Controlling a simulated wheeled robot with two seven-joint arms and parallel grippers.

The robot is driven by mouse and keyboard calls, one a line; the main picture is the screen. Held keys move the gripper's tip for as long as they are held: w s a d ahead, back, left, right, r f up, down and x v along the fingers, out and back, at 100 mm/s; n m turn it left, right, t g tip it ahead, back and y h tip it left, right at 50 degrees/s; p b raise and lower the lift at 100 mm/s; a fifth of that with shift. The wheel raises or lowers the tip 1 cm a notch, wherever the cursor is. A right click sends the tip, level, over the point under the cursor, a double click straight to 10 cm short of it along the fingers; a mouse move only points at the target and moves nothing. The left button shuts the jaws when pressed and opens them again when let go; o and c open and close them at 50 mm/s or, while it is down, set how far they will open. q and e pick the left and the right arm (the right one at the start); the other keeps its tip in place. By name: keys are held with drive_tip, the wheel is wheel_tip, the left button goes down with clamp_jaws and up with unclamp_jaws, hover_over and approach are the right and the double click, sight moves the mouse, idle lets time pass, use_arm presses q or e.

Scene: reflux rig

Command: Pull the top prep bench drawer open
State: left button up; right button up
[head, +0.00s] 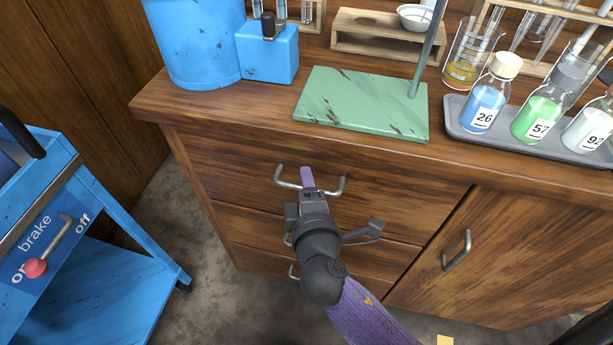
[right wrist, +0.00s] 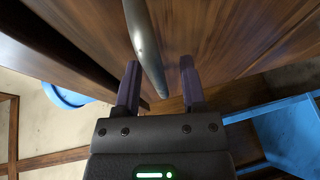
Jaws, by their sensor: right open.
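The prep bench's top drawer (head: 385,190) has a wooden front that looks flush with the bench, under the worktop. Its metal bar handle (head: 280,178) shows on both sides of my right gripper (head: 307,178). My right gripper is open at the handle, with its fingertips pointing at the drawer front. In the right wrist view the handle bar (right wrist: 147,45) runs between the two spread fingers of the gripper (right wrist: 160,85). I cannot tell whether either finger touches it. My left gripper is not in view.
Lower drawers and a cupboard door with a handle (head: 457,250) are below and right. A blue cart (head: 120,230) with a red-knobbed brake lever (head: 36,267) stands left. A green stand base (head: 350,100) and a grey bottle tray (head: 460,118) are on the worktop.

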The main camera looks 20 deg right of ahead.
clamp_jaws()
idle(0.6)
idle(0.8)
